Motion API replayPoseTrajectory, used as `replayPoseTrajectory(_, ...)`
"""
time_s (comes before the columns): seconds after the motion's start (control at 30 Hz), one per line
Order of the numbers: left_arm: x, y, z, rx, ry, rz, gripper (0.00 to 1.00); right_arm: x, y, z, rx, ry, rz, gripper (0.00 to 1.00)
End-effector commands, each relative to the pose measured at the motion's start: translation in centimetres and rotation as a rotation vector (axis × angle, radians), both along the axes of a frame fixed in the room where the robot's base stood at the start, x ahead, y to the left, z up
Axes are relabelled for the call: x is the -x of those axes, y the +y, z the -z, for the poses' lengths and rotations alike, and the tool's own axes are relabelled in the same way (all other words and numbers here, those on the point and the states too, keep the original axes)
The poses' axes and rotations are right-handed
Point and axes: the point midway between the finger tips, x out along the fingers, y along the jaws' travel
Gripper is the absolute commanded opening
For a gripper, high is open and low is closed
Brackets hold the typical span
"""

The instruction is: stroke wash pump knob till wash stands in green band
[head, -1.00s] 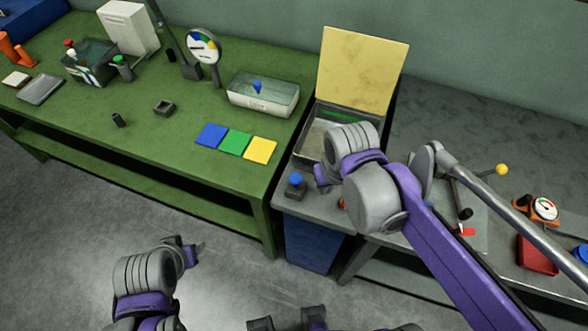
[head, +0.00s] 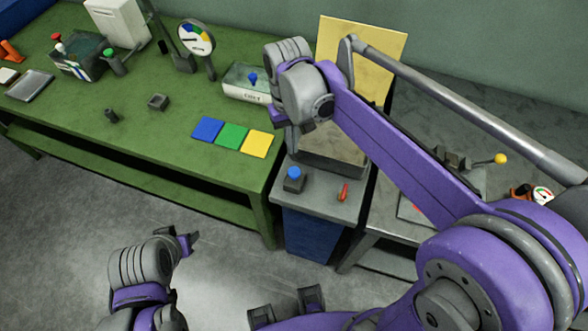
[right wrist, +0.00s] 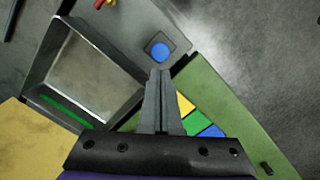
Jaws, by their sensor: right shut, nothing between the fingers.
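A blue knob (head: 294,174) stands on a small dark block at the front of the grey stand. It also shows in the right wrist view (right wrist: 161,52), just beyond my fingertips. Beside it is a grey-walled basin (head: 330,158), partly hidden by my right arm. In the right wrist view, a green band (right wrist: 68,108) runs along the inside of the basin (right wrist: 128,118); I cannot make out the wash level. My right gripper (right wrist: 160,74) is shut and empty, above the stand and apart from the knob. My left gripper (head: 188,241) is low over the floor; its jaws are unclear.
A red lever (head: 343,191) is right of the knob. A yellow panel (head: 348,38) rises behind the basin. Blue, green and yellow tiles (head: 231,136) and a clear tray (head: 240,94) are on the green bench to the left. A gauge (head: 196,38) stands farther back.

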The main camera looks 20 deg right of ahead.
Motion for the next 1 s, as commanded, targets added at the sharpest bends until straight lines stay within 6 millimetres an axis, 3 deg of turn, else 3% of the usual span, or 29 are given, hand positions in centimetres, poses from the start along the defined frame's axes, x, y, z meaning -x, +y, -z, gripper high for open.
replayPoseTrajectory(0.27, 0.5, 0.0, 1.5, 0.0, 0.009, 0.0, 0.5, 0.2, 0.0, 1.9, 0.0, 0.002, 0.0, 0.0)
replayPoseTrajectory(0.63, 1.3, 0.0, 5.0, 0.0, 0.026, 0.0, 0.5, 0.7, -0.1, 6.4, 0.0, 0.0, 0.0, 0.0)
replayPoseTrajectory(1.0, 1.4, 0.0, 5.3, 0.0, 0.027, 0.0, 0.5, 0.7, -0.1, 6.9, 0.0, -0.001, 0.0, 0.0)
